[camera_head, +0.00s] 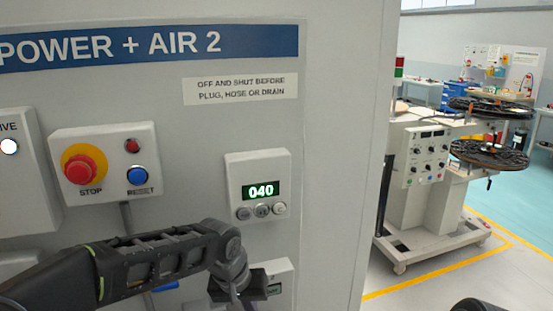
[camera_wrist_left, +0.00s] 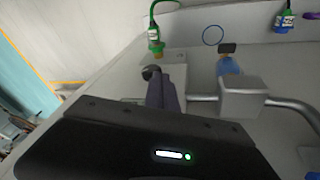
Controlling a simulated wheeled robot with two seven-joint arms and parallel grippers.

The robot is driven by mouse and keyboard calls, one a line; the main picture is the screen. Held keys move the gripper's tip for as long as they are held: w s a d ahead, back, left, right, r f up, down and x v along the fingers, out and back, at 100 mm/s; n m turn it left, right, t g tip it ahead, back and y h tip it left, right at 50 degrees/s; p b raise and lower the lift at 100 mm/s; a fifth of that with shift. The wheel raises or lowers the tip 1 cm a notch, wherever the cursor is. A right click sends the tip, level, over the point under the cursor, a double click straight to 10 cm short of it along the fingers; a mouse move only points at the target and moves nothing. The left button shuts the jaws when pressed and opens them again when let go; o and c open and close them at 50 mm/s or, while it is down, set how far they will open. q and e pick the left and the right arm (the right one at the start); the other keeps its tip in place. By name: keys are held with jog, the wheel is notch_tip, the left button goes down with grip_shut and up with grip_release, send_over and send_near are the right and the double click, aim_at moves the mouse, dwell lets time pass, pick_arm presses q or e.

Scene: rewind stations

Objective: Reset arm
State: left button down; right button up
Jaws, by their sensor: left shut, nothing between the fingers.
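My left arm reaches in from the left in the head view, in front of the grey cabinet (camera_head: 345,130). Its wrist bends down below the panel with the green 040 display (camera_head: 261,191). My left gripper shows in the left wrist view (camera_wrist_left: 153,74), with its dark fingers together and nothing held. The fingers are near the cabinet front; I cannot tell whether they touch it. In the head view the fingertips are hard to make out.
A box with a red STOP button (camera_head: 84,170) and blue RESET button (camera_head: 137,176) is above my left forearm. The left wrist view shows a green connector (camera_wrist_left: 155,42), a blue-handled valve (camera_wrist_left: 229,64) and a grey pipe (camera_wrist_left: 292,105). A reel machine (camera_head: 430,160) stands right.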

pick_arm(q)
jog(key=s+d+f+g+h, duration=0.1)
jog(key=s+f, duration=0.1)
jog(key=f, duration=0.6)
jog(key=s+d+f+g+h, duration=0.1)
jog(key=s+f, duration=0.1)
jog(key=f, duration=0.5)
jog(key=s+a+f+n, duration=0.2)
jog(key=s+a+f, duration=0.1)
jog(key=s+f, duration=1.8)
jog(key=shift+s, duration=0.85)
